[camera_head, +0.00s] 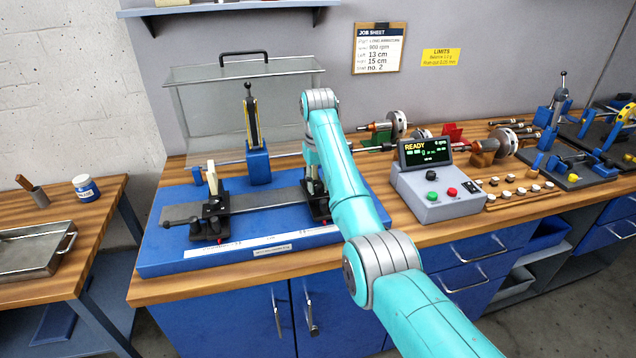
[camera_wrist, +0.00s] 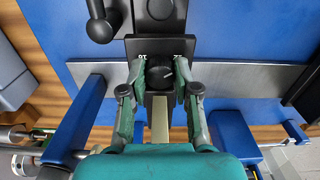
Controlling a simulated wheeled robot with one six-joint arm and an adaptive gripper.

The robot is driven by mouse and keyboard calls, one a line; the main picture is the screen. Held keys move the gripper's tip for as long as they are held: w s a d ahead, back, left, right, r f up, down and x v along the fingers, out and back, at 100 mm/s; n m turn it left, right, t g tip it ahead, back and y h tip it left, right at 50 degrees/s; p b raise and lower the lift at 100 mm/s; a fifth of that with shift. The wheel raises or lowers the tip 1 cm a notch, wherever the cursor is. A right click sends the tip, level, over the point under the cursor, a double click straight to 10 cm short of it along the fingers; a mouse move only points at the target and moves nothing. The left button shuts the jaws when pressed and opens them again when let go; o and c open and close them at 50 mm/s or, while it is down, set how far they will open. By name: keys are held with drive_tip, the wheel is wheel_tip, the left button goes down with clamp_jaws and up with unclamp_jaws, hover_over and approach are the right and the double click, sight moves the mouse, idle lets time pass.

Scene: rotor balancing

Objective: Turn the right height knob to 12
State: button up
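The right height knob (camera_wrist: 160,76) is a black knob with a light pointer line, on a dark block of the right stand. Its pointer points toward the right in the wrist view. Small numbers stand at both sides above it, upside down and too small to read surely. The fingers of my gripper (camera_wrist: 161,82) are on either side of the knob, very close to it; I cannot tell whether they touch it. In the head view the right stand (camera_head: 318,208) is partly behind my arm, and the knob and fingertips are hidden. The left stand (camera_head: 209,215) shows clear.
Both stands are on a grey rail (camera_head: 258,200) over a blue base (camera_head: 163,252). A blue post (camera_head: 258,165) and a clear guard (camera_head: 190,110) stand behind. A control box (camera_head: 437,200) reading READY is to the right. The job sheet (camera_head: 379,48) lists 13 cm and 15 cm.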

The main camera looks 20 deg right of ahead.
drive_tip(key=shift+m, duration=0.8)
clamp_jaws()
drive_tip(key=o, duration=1.1)
unclamp_jaws()
drive_tip(key=shift+c, duration=0.2)
drive_tip(key=shift+n, duration=0.3)
